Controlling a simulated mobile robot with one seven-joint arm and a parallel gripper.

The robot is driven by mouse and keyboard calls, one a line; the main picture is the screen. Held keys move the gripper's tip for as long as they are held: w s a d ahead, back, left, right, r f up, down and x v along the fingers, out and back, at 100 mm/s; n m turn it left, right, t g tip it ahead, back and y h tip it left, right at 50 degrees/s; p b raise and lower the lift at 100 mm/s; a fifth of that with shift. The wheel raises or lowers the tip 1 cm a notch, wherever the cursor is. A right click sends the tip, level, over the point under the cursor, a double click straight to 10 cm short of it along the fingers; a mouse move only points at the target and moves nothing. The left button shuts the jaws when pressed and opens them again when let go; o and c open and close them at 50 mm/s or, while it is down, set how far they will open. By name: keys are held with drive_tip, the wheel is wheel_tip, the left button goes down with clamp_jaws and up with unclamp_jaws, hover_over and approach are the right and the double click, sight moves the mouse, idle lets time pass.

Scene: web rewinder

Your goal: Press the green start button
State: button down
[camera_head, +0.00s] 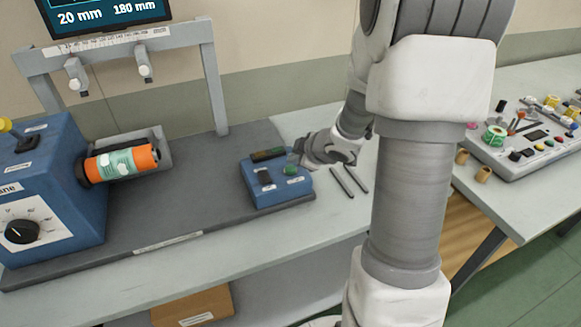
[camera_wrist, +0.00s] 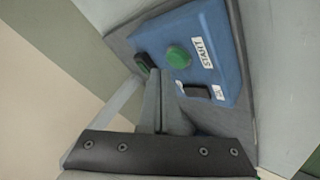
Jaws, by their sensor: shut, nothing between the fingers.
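The green start button (camera_head: 291,170) sits on top of a blue control box (camera_head: 277,193), at its right side. In the wrist view the round green button (camera_wrist: 179,57) shows beside a white START label (camera_wrist: 203,52) on the blue box (camera_wrist: 222,38). My gripper (camera_head: 298,148) is shut and empty at the back right of the box, close to the button. In the wrist view my gripper's fingertips (camera_wrist: 158,74) lie together just below and left of the button. They appear apart from it, though the exact gap cannot be told.
A dark switch (camera_head: 264,176) and a long dark and green part (camera_head: 268,154) are also on the box. Two dark rods (camera_head: 349,181) lie right of it. A blue machine (camera_head: 55,190) with an orange roll (camera_head: 122,161) stands left. The grey board between is clear.

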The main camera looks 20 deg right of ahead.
drive_tip(key=shift+f, duration=0.1)
drive_tip(key=shift+f+b, duration=0.3)
drive_tip(key=shift+f, duration=0.05)
